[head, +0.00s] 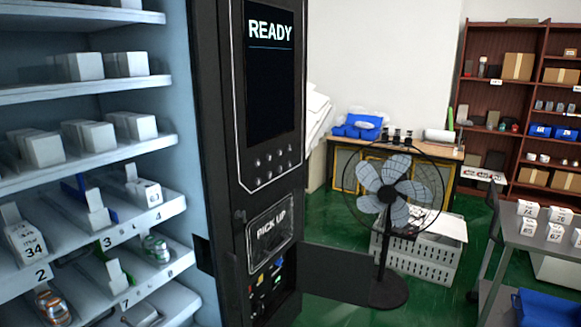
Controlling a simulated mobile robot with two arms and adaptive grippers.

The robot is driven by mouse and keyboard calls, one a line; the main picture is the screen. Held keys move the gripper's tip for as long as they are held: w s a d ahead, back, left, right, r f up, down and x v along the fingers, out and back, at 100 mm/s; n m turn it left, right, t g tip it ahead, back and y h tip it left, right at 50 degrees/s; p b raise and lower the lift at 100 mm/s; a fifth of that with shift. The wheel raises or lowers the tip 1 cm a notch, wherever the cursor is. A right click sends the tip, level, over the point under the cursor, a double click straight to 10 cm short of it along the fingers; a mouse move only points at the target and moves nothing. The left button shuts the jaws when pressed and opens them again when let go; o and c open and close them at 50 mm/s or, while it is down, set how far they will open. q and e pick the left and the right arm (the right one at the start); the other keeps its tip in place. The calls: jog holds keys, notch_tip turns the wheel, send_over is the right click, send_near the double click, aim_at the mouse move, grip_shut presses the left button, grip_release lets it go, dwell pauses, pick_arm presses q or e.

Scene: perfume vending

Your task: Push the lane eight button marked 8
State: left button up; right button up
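The vending machine's black control panel (273,205) stands left of centre in the head view. Its screen (271,75) reads READY. Below the screen are rows of small round buttons (268,160); their markings are too small to read, so I cannot tell which one is 8. On the shelf edge inside the machine, a lane label 8 (170,274) sits below a green and white item (156,249). Neither of my grippers is in view.
A PICK UP window (270,232) is below the buttons. A dark flat panel (343,273) sticks out to the right at low height. A standing fan (388,195), a white crate (420,255) and a grey table (540,240) with boxes stand further right. Green floor shows between them.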

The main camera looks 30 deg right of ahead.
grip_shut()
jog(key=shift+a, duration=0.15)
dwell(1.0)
